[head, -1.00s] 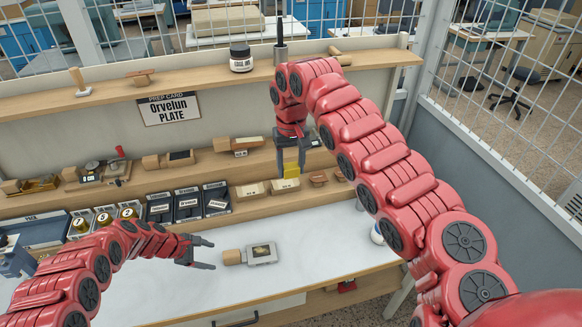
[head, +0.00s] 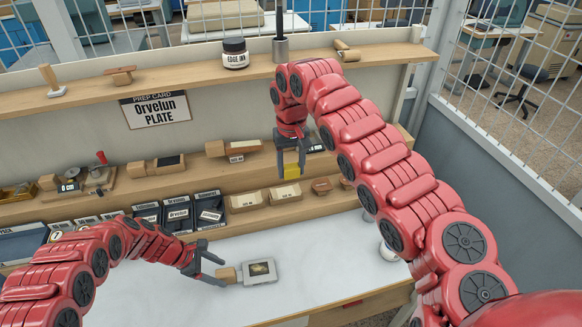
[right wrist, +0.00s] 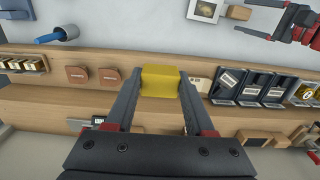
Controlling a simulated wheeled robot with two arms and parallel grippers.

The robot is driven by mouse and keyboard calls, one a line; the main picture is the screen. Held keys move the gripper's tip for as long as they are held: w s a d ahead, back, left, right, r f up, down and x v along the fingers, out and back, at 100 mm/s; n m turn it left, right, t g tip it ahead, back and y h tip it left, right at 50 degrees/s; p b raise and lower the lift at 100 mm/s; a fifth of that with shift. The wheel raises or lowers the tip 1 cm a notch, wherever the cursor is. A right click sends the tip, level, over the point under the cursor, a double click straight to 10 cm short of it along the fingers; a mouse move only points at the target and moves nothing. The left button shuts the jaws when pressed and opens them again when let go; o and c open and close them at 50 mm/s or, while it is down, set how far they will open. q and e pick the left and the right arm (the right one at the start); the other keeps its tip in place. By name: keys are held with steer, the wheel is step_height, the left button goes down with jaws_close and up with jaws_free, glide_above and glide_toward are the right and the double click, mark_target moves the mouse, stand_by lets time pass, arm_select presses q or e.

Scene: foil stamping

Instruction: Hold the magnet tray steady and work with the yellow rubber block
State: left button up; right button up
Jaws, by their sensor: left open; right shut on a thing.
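The magnet tray (head: 261,281) is a small grey plate with a dark picture in it and a wooden handle (head: 228,274) on its left side. It lies flat on the white worktop. My left gripper (head: 223,272) is open, its fingertips close to the handle's left end; I cannot tell whether they touch it. The tray also shows at the top of the right wrist view (right wrist: 203,9). The yellow rubber block (right wrist: 160,80) is clamped between the fingertips of my right gripper (head: 291,172), held in the air in front of the lower shelf.
Wooden boxes (head: 245,201), stamps and dark labelled trays (head: 178,215) line the shelves behind. An ink jar (head: 235,55) stands on the top shelf. A white round thing (head: 387,252) is at the worktop's right. The worktop around the tray is clear.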

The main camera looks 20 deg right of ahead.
arm_select(q)
steer(key=shift+s+d+f+b, duration=0.2)
steer(key=shift+d+f, duration=0.15)
steer(key=shift+f, duration=0.15)
steer(key=shift+s+d+f+b, duration=0.15)
steer(key=shift+d+f, duration=0.15)
steer(key=shift+f, duration=0.15)
steer(key=shift+w+f, duration=0.1)
steer(key=shift+w, duration=0.05)
jaws_close()
stand_by(0.5)
